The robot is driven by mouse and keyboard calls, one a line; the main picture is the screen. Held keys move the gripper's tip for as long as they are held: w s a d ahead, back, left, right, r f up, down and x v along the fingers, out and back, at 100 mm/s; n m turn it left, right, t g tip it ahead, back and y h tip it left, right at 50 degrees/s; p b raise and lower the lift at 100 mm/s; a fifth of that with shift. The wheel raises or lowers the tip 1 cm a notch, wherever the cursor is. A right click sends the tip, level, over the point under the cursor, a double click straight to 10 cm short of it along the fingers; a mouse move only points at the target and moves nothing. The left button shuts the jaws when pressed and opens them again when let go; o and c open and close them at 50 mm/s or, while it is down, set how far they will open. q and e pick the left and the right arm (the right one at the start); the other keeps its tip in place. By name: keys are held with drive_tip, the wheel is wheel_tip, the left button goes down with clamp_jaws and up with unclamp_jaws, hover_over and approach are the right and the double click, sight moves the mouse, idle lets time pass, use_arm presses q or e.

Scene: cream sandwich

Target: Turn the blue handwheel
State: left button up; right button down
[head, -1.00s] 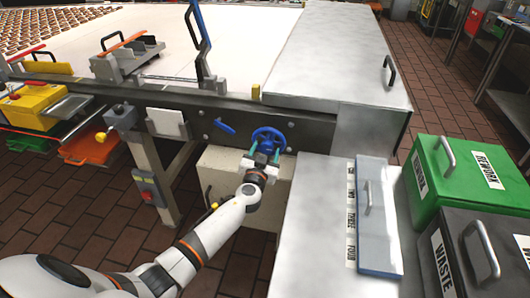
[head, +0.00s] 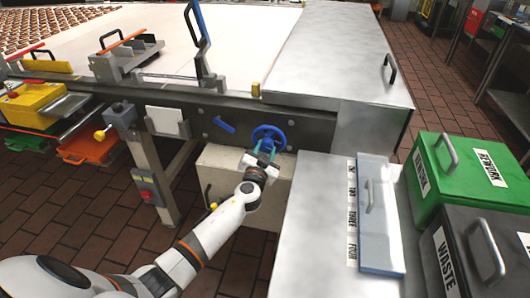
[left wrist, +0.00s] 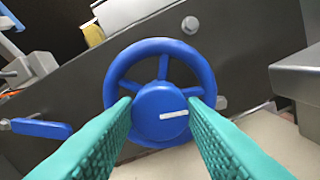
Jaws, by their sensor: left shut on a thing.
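The blue handwheel (head: 268,138) is mounted on the dark side rail of the machine, at the middle of the head view. In the left wrist view its spoked rim and round hub (left wrist: 160,112) fill the centre, and a white mark on the hub lies nearly level. My left gripper (head: 265,156) reaches the wheel from the front. In the left wrist view its two teal fingers stand at the left and right sides of the hub, shut on the wheel. The lower part of the rim is partly hidden behind the fingers. My right gripper is not in view.
A blue lever (head: 224,125) sits on the rail left of the wheel. A grey metal cabinet (head: 315,200) with a pale blue lid stands close on the right. A beige box (head: 225,160) is below the wheel. Green and dark bins stand at the far right.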

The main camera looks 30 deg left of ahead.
use_arm(q)
drive_tip(key=m, duration=0.2)
drive_tip(key=shift+f+m+b, duration=0.1)
drive_tip(key=shift+m+b, duration=0.2)
drive_tip(key=shift+m, duration=0.1)
drive_tip(key=m, duration=0.3)
drive_tip(key=shift+m, duration=0.3)
drive_tip(key=m, duration=0.2)
drive_tip(key=shift+m, duration=0.4)
drive_tip(key=m, duration=0.3)
drive_tip(key=shift+m, duration=0.3)
drive_tip(key=m, duration=0.3)
drive_tip(key=shift+m, duration=0.4)
drive_tip(key=m+p, duration=0.1)
drive_tip(key=m, duration=0.2)
drive_tip(key=shift+m, duration=0.3)
drive_tip(key=m+p, duration=0.1)
drive_tip(key=m, duration=0.3)
drive_tip(key=shift+p, duration=0.4)
drive_tip(key=shift+f+m+p, duration=0.1)
drive_tip(key=shift+m+p, duration=0.25)
drive_tip(key=shift+m, duration=0.95)
